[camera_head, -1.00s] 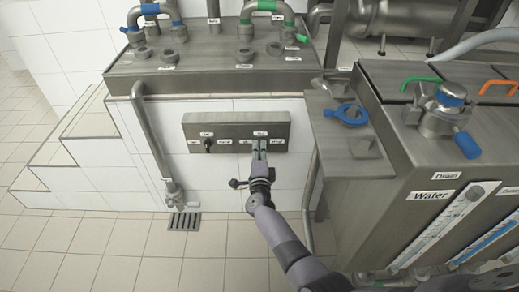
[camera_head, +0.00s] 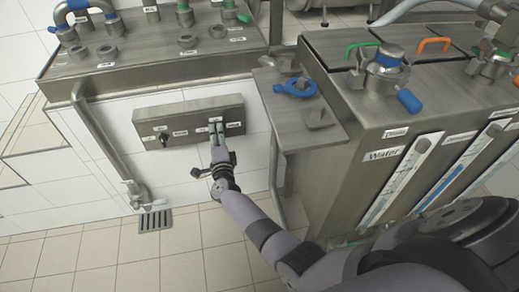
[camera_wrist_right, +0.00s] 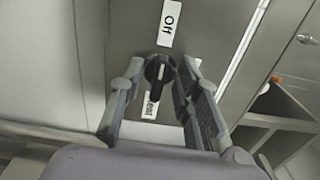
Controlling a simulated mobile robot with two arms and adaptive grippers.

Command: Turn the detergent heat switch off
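A grey metal switch panel (camera_head: 188,112) is on the white tiled wall of the unit, with small labels. My right gripper (camera_head: 216,126) reaches up to the panel's right half and covers the switch there. In the right wrist view, a black rotary switch (camera_wrist_right: 156,72) sits between the two fingertips of this gripper (camera_wrist_right: 162,66). The fingers are spread, one on each side of it; contact is not clear. An "Off" label (camera_wrist_right: 170,22) is beyond the switch. Another label (camera_wrist_right: 151,106) is partly hidden by the switch. My left gripper is out of view.
A second black switch (camera_head: 164,138) is at the panel's left. A pipe (camera_head: 105,145) runs down left of the panel. At right stands a metal tank unit (camera_head: 345,100) with a blue-handled valve (camera_head: 385,65).

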